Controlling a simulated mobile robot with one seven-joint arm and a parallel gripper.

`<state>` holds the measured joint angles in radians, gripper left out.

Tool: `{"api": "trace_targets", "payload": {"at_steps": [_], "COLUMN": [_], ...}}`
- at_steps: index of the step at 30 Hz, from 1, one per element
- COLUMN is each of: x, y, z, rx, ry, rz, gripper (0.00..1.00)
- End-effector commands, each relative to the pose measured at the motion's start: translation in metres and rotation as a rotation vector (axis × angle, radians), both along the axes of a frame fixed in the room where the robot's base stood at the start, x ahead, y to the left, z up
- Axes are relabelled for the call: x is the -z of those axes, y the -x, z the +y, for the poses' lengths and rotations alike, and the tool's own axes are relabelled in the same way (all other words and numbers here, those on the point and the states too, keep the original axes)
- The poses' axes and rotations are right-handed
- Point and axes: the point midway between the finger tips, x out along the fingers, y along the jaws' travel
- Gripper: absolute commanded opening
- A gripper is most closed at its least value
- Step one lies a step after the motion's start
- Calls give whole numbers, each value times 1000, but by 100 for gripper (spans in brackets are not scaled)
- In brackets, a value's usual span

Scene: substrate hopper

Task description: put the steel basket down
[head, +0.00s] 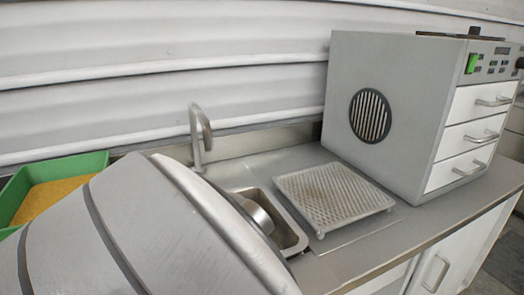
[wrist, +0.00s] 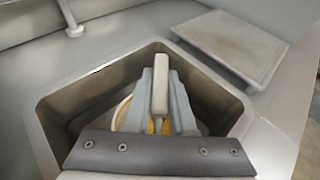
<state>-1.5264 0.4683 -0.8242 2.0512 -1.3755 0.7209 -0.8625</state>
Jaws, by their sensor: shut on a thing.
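In the wrist view my gripper (wrist: 161,74) is shut on a pale upright bar that seems to be the handle of the steel basket (wrist: 160,96). A curved yellowish edge shows below the fingers; the rest of the basket is hidden by the gripper. The gripper and its load are over or inside the sink basin (wrist: 88,90); I cannot tell whether the basket touches the bottom. In the head view my arm covers the gripper and the basket, and only part of the sink basin (head: 291,238) shows.
A ribbed drainer plate (head: 332,195) lies right of the sink. A tap (head: 197,135) rises behind it. A grey cabinet with drawers (head: 390,110) stands at the right. A green tray with yellow grain (head: 95,163) is at the left. Bare counter (head: 375,238) runs along the front.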

Motion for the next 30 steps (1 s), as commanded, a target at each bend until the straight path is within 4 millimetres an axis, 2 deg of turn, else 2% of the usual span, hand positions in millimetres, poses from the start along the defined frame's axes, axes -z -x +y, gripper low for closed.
{"api": "trace_targets", "payload": {"at_steps": [5, 11, 23, 24, 28, 30], "x": [13, 41, 44, 45, 45, 45], "y": [-1, 0, -1, 0, 0, 0], "z": [-1, 0, -1, 0, 0, 0], "rx": [2, 0, 2, 2, 2, 1], "ry": [1, 3, -2, -1, -1, -1], "rz": [-3, -3, -3, 0, 0, 0], "gripper": [0, 0, 0, 26, 49, 52]}}
